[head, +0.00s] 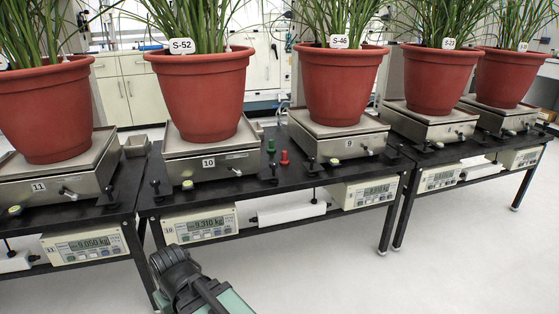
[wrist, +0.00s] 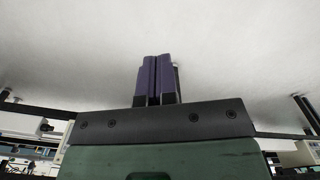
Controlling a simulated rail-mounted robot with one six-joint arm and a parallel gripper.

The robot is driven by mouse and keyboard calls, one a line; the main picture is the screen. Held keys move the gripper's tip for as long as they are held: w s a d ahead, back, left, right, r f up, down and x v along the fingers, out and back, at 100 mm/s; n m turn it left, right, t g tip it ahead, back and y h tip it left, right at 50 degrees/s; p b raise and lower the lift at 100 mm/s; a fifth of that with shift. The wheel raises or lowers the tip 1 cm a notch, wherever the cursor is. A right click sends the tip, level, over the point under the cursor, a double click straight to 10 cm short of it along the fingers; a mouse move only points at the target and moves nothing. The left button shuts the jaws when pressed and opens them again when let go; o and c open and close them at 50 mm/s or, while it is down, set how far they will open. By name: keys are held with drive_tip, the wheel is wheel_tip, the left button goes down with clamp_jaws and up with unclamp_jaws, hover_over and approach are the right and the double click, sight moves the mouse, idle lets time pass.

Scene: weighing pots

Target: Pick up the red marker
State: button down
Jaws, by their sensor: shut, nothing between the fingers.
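The red marker (head: 284,158) is a small red peg-like piece standing on the black bench top, between scale 10 and scale 9. A green marker (head: 271,146) of similar shape stands just behind and left of it. My gripper (wrist: 157,80) is shut and empty in the wrist view, its two purple fingers side by side against pale floor. Neither marker can be made out in the wrist view. In the head view my arm shows low at the front, below the bench and apart from the red marker; the fingertips cannot be made out there.
Potted plants in red pots (head: 200,95) stand on steel scales (head: 212,160) to both sides of the markers. Black posts (head: 273,172) rise from the bench (head: 250,190) near its front edge. Displays (head: 200,224) hang below. The floor (head: 330,280) in front is clear.

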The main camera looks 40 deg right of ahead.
idle(0.4)
drive_tip(key=c, duration=0.9)
unclamp_jaws()
